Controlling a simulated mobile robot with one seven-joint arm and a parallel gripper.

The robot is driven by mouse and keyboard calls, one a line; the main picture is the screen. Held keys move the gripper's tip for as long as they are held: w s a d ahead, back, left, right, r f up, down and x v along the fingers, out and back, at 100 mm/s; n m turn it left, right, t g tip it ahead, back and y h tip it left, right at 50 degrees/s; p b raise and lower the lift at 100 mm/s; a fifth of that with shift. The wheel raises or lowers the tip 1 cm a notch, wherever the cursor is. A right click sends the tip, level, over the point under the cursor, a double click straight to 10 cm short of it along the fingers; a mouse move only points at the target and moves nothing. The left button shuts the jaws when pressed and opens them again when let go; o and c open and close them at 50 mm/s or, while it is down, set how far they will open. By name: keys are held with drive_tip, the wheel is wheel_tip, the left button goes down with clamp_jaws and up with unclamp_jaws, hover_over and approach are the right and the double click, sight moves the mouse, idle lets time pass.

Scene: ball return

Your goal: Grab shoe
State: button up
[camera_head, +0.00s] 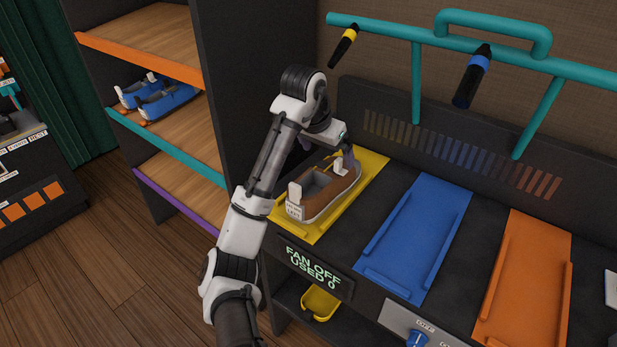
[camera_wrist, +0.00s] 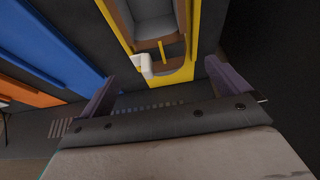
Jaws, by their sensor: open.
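A brown shoe (camera_head: 325,190) with a grey inside and white tabs sits on the yellow lane (camera_head: 370,166) of the dark bench. My gripper (camera_head: 345,152) is above the shoe's far end, at the back of the lane. In the wrist view my gripper (camera_wrist: 162,85) is open, its two dark fingers spread wide with nothing held between them. The shoe (camera_wrist: 158,36) shows ahead of and beyond the fingers, with its white tab near the left finger. I cannot tell whether a finger touches it.
A blue lane (camera_head: 418,235) and an orange lane (camera_head: 527,285) lie empty to the right. A teal rail (camera_head: 390,36) with hanging dark cylinders (camera_head: 472,76) runs above. A shelf at left holds blue shoes (camera_head: 165,98). A sign (camera_head: 312,267) reads "FAN OFF USED 0".

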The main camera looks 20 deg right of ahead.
sight(331, 167)
drive_tip(key=shift+s+f, duration=0.1)
drive_tip(key=shift+f, duration=0.3)
drive_tip(key=p+x, duration=0.1)
drive_tip(key=x, duration=0.6)
drive_tip(key=shift+a+p, duration=0.1)
drive_tip(key=shift+p, duration=0.2)
drive_tip(key=c, duration=1)
drive_tip(key=shift+r, duration=0.1)
drive_tip(key=shift+c, duration=0.3)
